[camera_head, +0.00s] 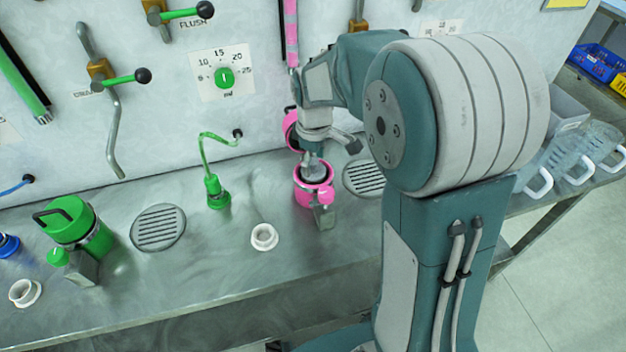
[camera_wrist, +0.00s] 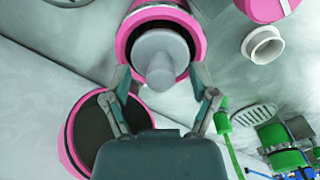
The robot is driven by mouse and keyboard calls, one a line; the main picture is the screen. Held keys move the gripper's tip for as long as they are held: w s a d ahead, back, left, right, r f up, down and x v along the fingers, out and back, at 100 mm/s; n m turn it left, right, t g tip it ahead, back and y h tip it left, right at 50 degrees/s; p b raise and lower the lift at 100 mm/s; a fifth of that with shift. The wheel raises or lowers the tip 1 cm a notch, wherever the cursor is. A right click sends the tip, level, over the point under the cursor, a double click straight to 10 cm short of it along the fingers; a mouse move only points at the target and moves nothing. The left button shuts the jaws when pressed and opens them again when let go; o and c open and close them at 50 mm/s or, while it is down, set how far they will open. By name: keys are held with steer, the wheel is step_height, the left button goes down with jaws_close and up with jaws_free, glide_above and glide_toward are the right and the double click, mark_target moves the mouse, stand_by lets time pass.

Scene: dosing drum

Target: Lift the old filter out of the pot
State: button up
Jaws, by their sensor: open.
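The pink pot (camera_head: 305,197) stands on the metal bench with its mouth uncovered, below my gripper. In the wrist view the pot's pink rim (camera_wrist: 124,45) surrounds the old filter (camera_wrist: 160,52), a grey round piece with a raised knob. The filter sits inside the pot's mouth. My gripper (camera_wrist: 160,84) is open, with one finger on each side of the knob's line and nothing held. In the head view my gripper (camera_head: 316,160) is just above the pot and partly hides its mouth. I cannot tell whether the fingers touch the pot or filter.
A pink round lid (camera_wrist: 68,140) stands open beside the pot, near my gripper's left finger. A white ring (camera_head: 264,237) lies on the bench, left of the pot. A drain grate (camera_head: 362,178) is at its right. A green pot (camera_head: 72,222) stands farther left.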

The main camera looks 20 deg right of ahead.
steer(key=shift+f, duration=0.4)
jaws_close()
